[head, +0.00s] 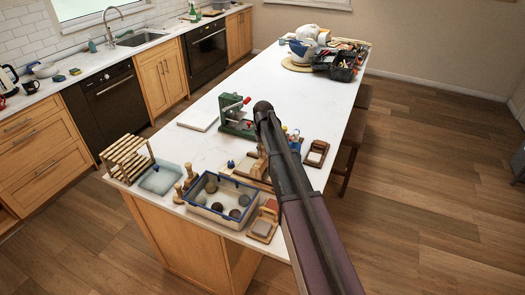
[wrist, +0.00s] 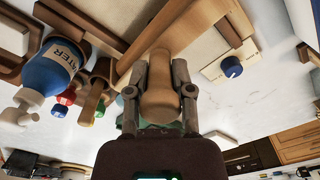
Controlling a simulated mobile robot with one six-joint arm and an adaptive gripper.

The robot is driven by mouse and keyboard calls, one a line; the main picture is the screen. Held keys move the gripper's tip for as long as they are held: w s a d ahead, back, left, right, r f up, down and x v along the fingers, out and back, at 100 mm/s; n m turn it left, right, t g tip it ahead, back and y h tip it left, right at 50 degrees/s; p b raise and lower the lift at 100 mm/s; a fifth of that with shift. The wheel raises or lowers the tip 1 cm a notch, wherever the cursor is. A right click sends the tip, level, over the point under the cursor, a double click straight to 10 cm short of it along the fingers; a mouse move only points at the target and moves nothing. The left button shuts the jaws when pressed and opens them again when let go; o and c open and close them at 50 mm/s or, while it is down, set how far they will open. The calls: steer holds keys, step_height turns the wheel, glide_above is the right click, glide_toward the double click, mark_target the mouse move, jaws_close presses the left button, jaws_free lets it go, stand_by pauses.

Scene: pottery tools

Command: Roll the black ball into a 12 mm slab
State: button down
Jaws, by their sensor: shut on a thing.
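In the wrist view my gripper (wrist: 160,72) is shut on a pale wooden piece (wrist: 160,105) with a rounded end, which looks like a rolling pin. Its far part lies over a canvas-coloured board (wrist: 205,48) with wooden strips (wrist: 135,52) along it. In the head view my arm hides most of the gripper and this board. A blue-rimmed tub (head: 203,209) near the front of the island holds several dark or grey balls. The darkest-looking ball (head: 211,187) is at the tub's back left; I cannot tell for sure which is black.
A blue water bottle (wrist: 50,70) and several coloured-topped tools (wrist: 88,105) stand beside the board. A green press (head: 235,118), wooden rack (head: 127,158) and small wooden frame (head: 316,153) are on the island (head: 215,152). Free white top lies behind the press.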

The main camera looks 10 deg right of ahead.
steer(key=shift+a, duration=0.15)
steer(key=shift+w+a, duration=0.45)
steer(key=shift+a, duration=0.1)
steer(key=shift+w, duration=0.1)
steer(key=shift+w+a+f, duration=0.2)
steer(key=shift+w+a, duration=0.1)
steer(key=shift+a, duration=0.3)
steer(key=shift+s, duration=0.1)
stand_by(0.4)
